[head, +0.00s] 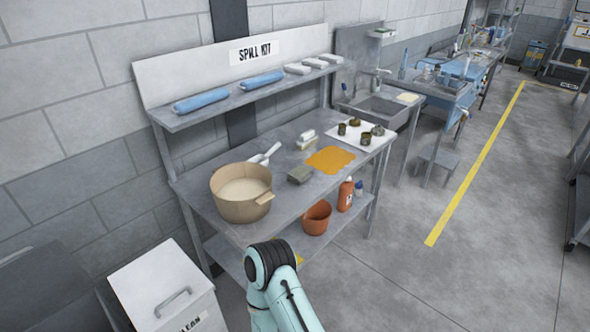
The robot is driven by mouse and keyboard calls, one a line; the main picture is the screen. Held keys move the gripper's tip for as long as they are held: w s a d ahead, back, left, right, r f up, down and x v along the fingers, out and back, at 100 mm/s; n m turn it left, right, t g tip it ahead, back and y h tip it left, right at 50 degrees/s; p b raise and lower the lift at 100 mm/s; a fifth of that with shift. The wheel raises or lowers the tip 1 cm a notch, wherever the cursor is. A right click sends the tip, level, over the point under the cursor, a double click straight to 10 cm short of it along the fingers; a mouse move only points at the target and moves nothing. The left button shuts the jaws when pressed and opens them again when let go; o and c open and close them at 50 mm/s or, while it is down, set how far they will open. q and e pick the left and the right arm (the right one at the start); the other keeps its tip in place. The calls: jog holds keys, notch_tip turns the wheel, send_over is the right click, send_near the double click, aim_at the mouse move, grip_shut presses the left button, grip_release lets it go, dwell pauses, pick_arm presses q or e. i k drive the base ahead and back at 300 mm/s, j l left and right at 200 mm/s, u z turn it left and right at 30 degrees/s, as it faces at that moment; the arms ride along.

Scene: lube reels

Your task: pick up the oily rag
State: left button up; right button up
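No item is plainly marked as the oily rag. A folded grey-green piece (299,175), which could be a rag, lies flat on the metal bench (232,228), between the beige pot and a flat orange-yellow patch (331,159) that looks like spilled oil. Small dark crumpled lumps (354,122) sit on a white sheet (345,139) at the bench's right end; I cannot tell if any is cloth. One teal arm link of mine shows at the bottom centre, in front of the bench. Neither of my grippers shows.
The beige pot (241,193) stands at the bench's near left, with a scoop (264,154) behind it. A white brush (306,139) lies further back. An orange bucket (316,217) and bottle (345,194) stand on the lower shelf. A lidded white bin (165,290) is at lower left.

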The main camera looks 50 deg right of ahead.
aim_at(297, 176)
jog(key=l+u, duration=0.1)
jog(key=l, duration=0.6)
jog(key=k+l+u, duration=0.1)
jog(key=l, duration=0.65)
jog(key=k+l+u, duration=0.1)
jog(key=l, duration=0.6)
